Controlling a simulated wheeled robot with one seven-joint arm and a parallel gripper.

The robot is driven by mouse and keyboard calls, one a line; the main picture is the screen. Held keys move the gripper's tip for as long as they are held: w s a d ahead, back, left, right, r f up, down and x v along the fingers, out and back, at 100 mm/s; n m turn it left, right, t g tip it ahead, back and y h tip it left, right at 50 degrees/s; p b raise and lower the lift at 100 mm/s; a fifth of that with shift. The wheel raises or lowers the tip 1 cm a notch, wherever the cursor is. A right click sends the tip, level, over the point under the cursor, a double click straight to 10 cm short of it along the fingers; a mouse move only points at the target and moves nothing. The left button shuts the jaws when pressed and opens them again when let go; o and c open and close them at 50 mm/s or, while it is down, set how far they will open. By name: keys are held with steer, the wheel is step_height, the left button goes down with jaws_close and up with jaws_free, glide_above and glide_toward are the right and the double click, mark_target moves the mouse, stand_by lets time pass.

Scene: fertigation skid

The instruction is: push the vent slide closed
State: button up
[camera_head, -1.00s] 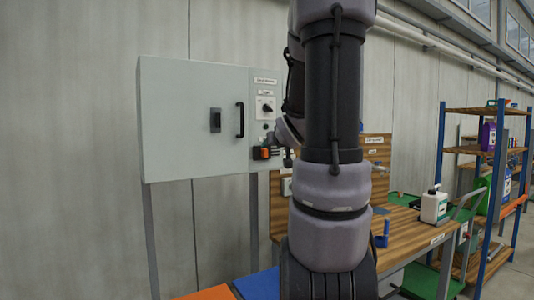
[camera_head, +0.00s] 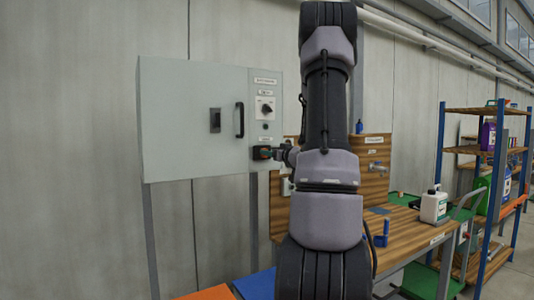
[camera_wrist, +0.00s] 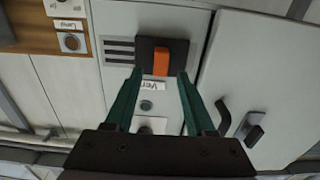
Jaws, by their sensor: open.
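The vent slide is a dark plate with an orange tab (camera_wrist: 161,62) on the grey cabinet's side panel, in the upper middle of the wrist view. Several dark slots (camera_wrist: 119,50) show uncovered to its left, and a "Vent" label (camera_wrist: 152,86) lies below it. My gripper (camera_wrist: 160,73) is open and empty. Its two green fingers reach toward the plate, one on each side of the orange tab; whether they touch the plate I cannot tell. In the head view my gripper (camera_head: 275,153) is at the slide on the panel's lower part, partly hiding it.
The cabinet door (camera_head: 190,120) has a black handle (camera_head: 240,120). A rotary switch (camera_head: 265,107) is above the slide. A wooden bench (camera_head: 405,233) with a white bottle (camera_head: 434,206) stands to the right, before shelves (camera_head: 470,150).

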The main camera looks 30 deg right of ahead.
steer(key=shift+w, duration=1.55)
jaws_close()
